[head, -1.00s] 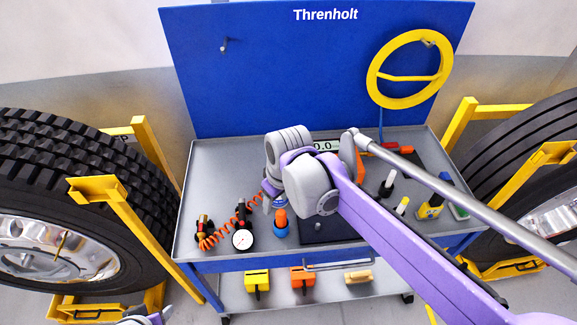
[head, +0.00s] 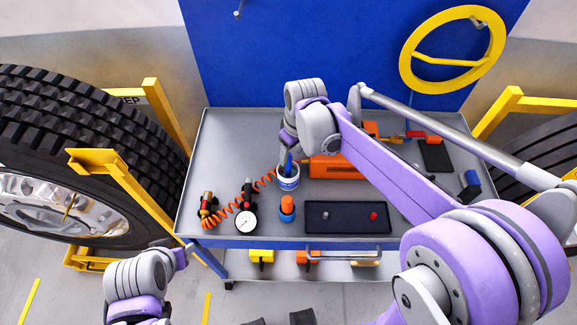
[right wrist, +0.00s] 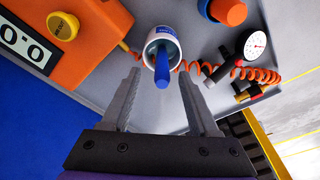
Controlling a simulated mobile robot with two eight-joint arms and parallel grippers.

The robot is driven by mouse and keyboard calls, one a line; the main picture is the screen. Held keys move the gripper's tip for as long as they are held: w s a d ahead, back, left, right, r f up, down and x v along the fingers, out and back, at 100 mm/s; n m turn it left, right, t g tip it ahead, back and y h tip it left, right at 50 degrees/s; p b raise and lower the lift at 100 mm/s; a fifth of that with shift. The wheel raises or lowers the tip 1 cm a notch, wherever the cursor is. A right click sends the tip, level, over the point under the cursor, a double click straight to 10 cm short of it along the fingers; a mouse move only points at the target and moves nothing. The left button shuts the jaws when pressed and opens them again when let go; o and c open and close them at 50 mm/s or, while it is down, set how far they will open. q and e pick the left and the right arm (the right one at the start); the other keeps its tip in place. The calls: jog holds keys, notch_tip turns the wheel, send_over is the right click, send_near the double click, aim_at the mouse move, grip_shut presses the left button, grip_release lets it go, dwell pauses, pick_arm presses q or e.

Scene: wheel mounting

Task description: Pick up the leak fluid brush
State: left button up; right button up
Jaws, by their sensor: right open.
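The leak fluid brush shows as a blue handle (head: 288,161) standing up out of a white pot with a blue band (head: 288,180) on the grey bench top. In the right wrist view the blue handle (right wrist: 162,72) points toward the camera from the white pot (right wrist: 160,40); its bristles are hidden inside. My right gripper (right wrist: 160,80) is open and empty, its fingers on either side of the handle's line. In the head view the right gripper (head: 289,149) is just above the pot. My left gripper (head: 181,254) is at the lower left, away from the brush; its jaws are unclear.
An orange device (head: 335,168) lies behind right, and a dark tray (head: 347,217) lies in front right. The bench's left rear is clear.

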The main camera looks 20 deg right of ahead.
aim_at(288, 168)
jog(key=f, duration=0.3)
jog(key=w+f, duration=0.1)
jog(key=f, duration=0.1)
jog(key=shift+a+f, duration=0.1)
jog(key=shift+a, duration=0.3)
jog(key=shift+s, duration=0.1)
grip_shut()
